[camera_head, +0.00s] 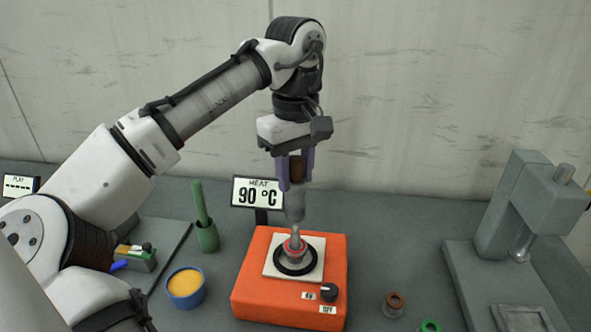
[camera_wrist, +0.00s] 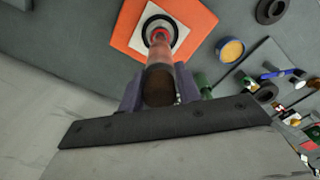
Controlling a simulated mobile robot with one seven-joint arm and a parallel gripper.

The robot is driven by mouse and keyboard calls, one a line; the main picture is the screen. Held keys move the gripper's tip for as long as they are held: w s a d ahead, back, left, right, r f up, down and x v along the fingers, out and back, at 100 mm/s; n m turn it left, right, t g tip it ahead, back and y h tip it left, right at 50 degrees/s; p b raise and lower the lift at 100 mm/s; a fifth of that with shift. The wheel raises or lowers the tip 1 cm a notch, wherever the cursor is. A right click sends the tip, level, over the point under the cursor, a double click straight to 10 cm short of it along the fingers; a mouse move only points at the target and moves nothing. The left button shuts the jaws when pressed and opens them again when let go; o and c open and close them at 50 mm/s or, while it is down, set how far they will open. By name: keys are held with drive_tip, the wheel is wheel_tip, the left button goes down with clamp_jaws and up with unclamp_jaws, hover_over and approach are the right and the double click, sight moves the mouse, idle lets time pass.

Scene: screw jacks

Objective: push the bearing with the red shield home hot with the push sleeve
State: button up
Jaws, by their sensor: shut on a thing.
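My gripper (camera_head: 298,180) points straight down and is shut on the brown grip of a grey tapered tool (camera_head: 294,205), which looks like the push sleeve. It also shows in the wrist view (camera_wrist: 160,60). The tool stands upright over the heater, its narrow lower end at or just above a grey part. The bearing with the red shield (camera_head: 295,243) shows as a red ring around that part; in the wrist view it is partly hidden (camera_wrist: 160,33). I cannot tell whether tool and bearing touch. A black ring (camera_head: 295,266) lies around the part's foot on a white plate (camera_head: 272,268).
The orange heater (camera_head: 270,305) has a black knob (camera_head: 328,292); the heat display (camera_head: 258,192) reads 90 °C. A blue cup (camera_head: 186,288), green holder (camera_head: 207,236) and tool tray stand left. Brown (camera_head: 395,304) and green-ringed parts (camera_head: 430,326) and a grey press (camera_head: 535,205) stand right.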

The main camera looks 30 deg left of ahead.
drive_tip(key=b, duration=0.4)
hover_over(295, 228)
drive_tip(key=shift+f, duration=3.5)
drive_tip(key=shift+f+b, duration=0.5)
drive_tip(key=shift+f, duration=0.8)
drive_tip(key=shift+r+p, duration=5.45)
drive_tip(key=shift+r, duration=0.2)
